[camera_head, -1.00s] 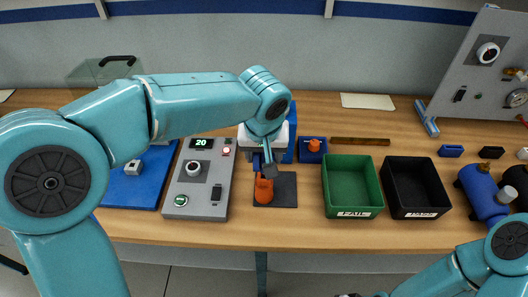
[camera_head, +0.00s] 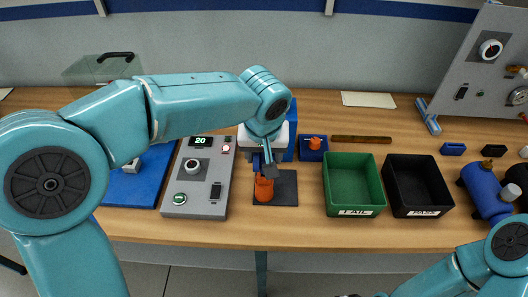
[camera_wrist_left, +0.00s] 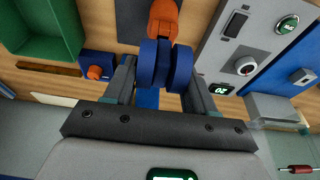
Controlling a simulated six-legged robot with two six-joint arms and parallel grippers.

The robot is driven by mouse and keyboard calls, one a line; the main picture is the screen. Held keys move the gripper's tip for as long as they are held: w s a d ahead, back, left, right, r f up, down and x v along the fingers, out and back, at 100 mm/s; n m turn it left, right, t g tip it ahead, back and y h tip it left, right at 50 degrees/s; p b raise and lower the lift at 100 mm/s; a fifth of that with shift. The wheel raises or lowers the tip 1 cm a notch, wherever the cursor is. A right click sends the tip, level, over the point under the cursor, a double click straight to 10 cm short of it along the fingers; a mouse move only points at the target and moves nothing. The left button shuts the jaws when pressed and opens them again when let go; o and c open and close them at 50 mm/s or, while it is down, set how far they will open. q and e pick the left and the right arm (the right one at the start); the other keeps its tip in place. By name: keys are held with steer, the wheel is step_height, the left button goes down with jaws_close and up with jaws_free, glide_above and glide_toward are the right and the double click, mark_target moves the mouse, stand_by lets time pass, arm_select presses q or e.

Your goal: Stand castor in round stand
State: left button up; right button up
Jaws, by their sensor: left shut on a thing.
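The castor shows as two blue wheels (camera_wrist_left: 168,66) between the fingers of my left gripper (camera_wrist_left: 160,88) in the left wrist view. In the head view the blue castor (camera_head: 258,165) is partly covered by my left gripper (camera_head: 267,160), which is shut on it. The orange round stand (camera_head: 264,190) is on a dark grey mat, directly below the castor. It also shows at the top of the left wrist view (camera_wrist_left: 163,22), right beside the wheels. Whether castor and stand touch cannot be told.
A grey control box (camera_head: 198,180) stands left of the mat (camera_head: 287,188). A green bin (camera_head: 353,212) and a black bin (camera_head: 416,213) stand to the right. A blue block with an orange part (camera_head: 313,149) and a brown strip (camera_head: 361,139) lie behind. A blue motor-like cylinder (camera_head: 484,190) sits far right.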

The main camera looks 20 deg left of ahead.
arm_select(q)
steer(key=shift+f+b, duration=0.95)
steer(key=shift+f, duration=0.2)
steer(key=o, duration=1.1)
steer(key=v, duration=1.6)
steer(key=shift+r+p, duration=0.2)
steer(key=shift+p, duration=0.1)
